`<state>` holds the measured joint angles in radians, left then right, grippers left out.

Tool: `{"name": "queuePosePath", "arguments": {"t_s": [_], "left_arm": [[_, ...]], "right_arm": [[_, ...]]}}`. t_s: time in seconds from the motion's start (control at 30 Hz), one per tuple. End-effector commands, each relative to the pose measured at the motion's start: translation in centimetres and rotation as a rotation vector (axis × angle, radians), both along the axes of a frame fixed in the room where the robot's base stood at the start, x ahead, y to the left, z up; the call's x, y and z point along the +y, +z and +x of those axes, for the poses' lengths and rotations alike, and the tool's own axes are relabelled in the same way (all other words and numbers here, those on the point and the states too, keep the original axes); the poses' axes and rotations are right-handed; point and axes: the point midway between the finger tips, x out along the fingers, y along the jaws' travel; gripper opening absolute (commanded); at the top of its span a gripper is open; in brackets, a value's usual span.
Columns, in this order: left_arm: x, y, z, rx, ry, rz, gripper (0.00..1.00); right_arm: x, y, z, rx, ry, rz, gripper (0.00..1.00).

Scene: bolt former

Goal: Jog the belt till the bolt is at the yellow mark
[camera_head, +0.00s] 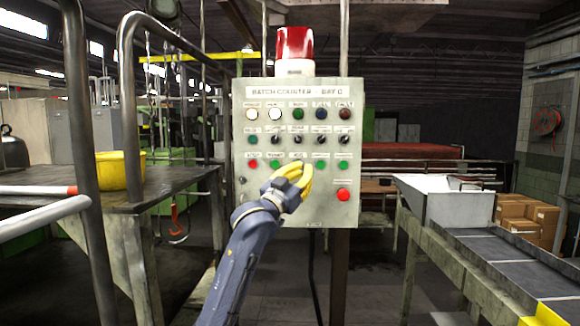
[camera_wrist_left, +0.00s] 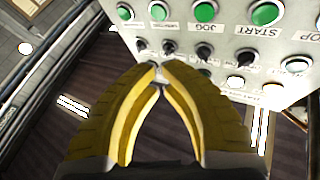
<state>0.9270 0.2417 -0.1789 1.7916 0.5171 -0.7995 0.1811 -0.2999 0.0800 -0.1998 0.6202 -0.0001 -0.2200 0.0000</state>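The control panel (camera_head: 335,213) is a grey box headed "BATCH COUNTER". A green button labelled JOG (camera_wrist_left: 205,12) shows in the left wrist view, beside the START button (camera_wrist_left: 265,13). My left gripper (camera_head: 303,168) has yellow fingers in front of the panel; its fingertips (camera_wrist_left: 156,66) meet and hold nothing. They partly cover the JOG spot in the head view. I cannot tell whether they touch the panel. The belt (camera_head: 510,260) is at the right. I see no bolt.
A yellow piece (camera_head: 543,316) is at the belt's lower right edge; I cannot tell if it is the mark. A white chute (camera_head: 440,205) stands at the belt's head. A metal table (camera_head: 160,185) with a yellow bin (camera_head: 120,172) and rails is at the left.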

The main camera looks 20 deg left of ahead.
Motion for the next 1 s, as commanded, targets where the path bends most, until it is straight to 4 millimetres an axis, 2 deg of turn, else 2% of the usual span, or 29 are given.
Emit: {"name": "queuePosePath", "arguments": {"t_s": [0.2, 0.63, 0.77, 1.0], "left_arm": [[-0.1, 1.2, -0.6, -0.017, -0.005, 0.001, 0.0], [0.0, 1.2, -0.4, -0.017, -0.003, 0.001, 0.0], [0.2, 1.2, 0.3, -0.016, -0.003, 0.001, 0.0], [0.9, 1.2, 2.9, -0.016, -0.002, 0.001, 0.0]], "right_arm": [[0.0, 0.0, 0.0, 0.0, 0.0, 0.0, 0.44], [0.0, 0.0, 0.0, 0.001, 0.0, 0.0, 0.44], [0.0, 0.0, 0.0, 0.001, 0.0, 0.0, 0.44], [0.0, 0.0, 0.0, 0.001, 0.0, 0.0, 0.44]]}}
